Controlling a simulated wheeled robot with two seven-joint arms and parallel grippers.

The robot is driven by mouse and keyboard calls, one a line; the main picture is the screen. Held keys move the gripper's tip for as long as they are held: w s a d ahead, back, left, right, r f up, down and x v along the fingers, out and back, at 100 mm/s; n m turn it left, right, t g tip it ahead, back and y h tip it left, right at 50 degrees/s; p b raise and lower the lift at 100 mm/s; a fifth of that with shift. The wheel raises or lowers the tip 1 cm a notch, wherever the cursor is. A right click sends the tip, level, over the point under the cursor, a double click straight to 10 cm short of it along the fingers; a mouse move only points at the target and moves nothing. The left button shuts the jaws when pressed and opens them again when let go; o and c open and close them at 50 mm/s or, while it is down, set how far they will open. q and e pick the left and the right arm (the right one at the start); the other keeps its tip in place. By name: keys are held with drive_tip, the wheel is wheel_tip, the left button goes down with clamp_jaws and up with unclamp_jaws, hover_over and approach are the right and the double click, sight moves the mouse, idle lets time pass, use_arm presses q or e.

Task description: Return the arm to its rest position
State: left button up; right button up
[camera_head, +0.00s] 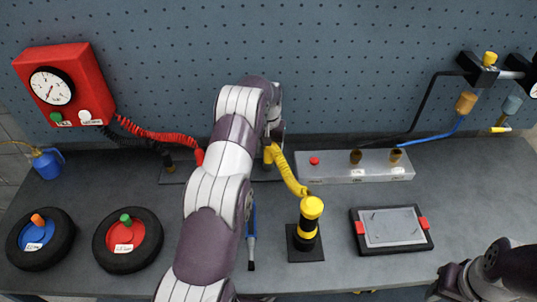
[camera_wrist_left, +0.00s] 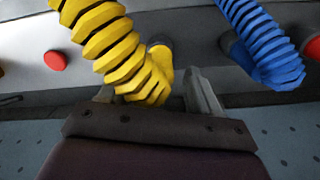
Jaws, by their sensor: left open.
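My left arm rises from the bottom of the head view and bends over the bench. Its gripper (camera_head: 273,133) is at the bench's back edge, partly hidden by the wrist. In the left wrist view the gripper (camera_wrist_left: 152,88) is open, its two fingers apart. A yellow coiled hose (camera_wrist_left: 108,45) runs down between or just in front of the fingers; I cannot tell whether it touches them. In the head view this yellow hose (camera_head: 287,174) reaches toward a yellow-and-black post (camera_head: 309,222). Part of my right arm shows at lower right; its gripper is out of view.
A blue coiled hose (camera_wrist_left: 262,42) is right of the fingers in the wrist view. A metal block (camera_head: 340,168) with a red button stands right of the arm. A framed tray (camera_head: 416,243) lies at right. Two wheels (camera_head: 66,240) (camera_head: 154,240) lie left. A red gauge box (camera_head: 80,75) hangs on the pegboard.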

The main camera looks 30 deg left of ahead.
use_arm(q)
wheel_tip(320, 180, up, 10)
drive_tip(key=p, duration=0.9)
drive_tip(key=s+d+m+b, duration=0.1)
drive_tip(key=s+d+b, duration=0.4)
drive_tip(key=s, duration=0.9)
drive_tip(key=s+d+r+m+t+b, duration=0.1)
drive_tip(key=s+d+b, duration=0.4)
drive_tip(key=s+d, duration=0.7)
drive_tip(key=shift+s+r+m, duration=0.25)
drive_tip(key=shift+s+m, duration=0.35)
drive_tip(key=shift+s, duration=0.3)
drive_tip(key=shift+s, duration=0.15)
drive_tip(key=shift+a, duration=0.1)
